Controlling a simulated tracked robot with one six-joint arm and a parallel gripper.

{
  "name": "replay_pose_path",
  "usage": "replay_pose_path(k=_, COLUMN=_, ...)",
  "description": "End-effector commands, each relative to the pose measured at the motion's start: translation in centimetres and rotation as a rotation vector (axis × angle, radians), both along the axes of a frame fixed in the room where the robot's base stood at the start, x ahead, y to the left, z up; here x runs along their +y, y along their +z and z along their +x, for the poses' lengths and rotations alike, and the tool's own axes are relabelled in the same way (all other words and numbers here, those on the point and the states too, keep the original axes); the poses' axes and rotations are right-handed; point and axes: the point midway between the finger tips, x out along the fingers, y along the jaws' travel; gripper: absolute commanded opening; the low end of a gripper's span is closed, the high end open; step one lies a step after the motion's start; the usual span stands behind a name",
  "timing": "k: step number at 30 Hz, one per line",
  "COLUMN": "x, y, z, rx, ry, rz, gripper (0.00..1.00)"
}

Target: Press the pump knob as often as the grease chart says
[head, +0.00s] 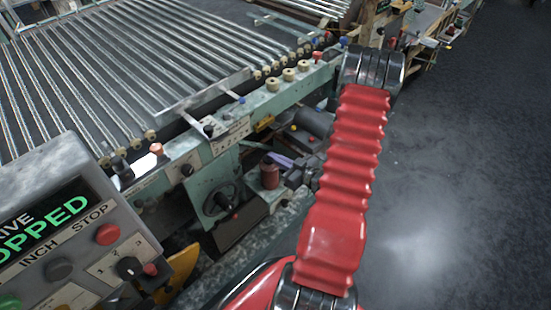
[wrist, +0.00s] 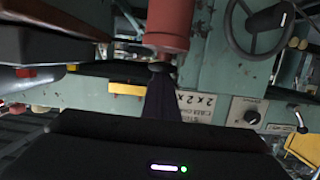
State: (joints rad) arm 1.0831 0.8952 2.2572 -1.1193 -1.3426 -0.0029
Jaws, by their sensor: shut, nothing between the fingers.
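The pump is a red-brown cylinder (head: 270,176), left of my arm in the head view. It also shows at the top of the wrist view (wrist: 170,25), which looks upside down. Its dark knob (wrist: 163,68) is at the cylinder's end facing my gripper. My gripper (wrist: 162,78) is shut and empty, its dark fingers pointing at the knob. The tips meet or overlap the knob; I cannot tell whether they press it. In the head view my gripper's fingers (head: 279,160) are at the pump's top. A white plate with "2 X 2 X" (wrist: 197,104) is partly hidden behind the fingers.
A green machine frame with a roller bed (head: 150,60) fills the left. A handwheel (wrist: 258,28) stands beside the pump. A control box (head: 75,225) reading partly "OPPED" has INCH and STOP buttons. Open grey floor (head: 455,170) lies to the right.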

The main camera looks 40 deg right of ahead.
Motion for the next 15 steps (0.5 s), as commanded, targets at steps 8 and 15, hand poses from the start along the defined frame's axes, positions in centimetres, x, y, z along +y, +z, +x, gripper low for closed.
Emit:
replay_pose_path(k=8, x=0.2, y=0.9, z=-0.1, rx=0.01, ry=0.0, rz=0.003, gripper=0.0)
replay_pose_path(k=15, x=0.1, y=3.7, z=0.0, rx=0.002, ry=0.004, rz=-0.002, gripper=0.0)
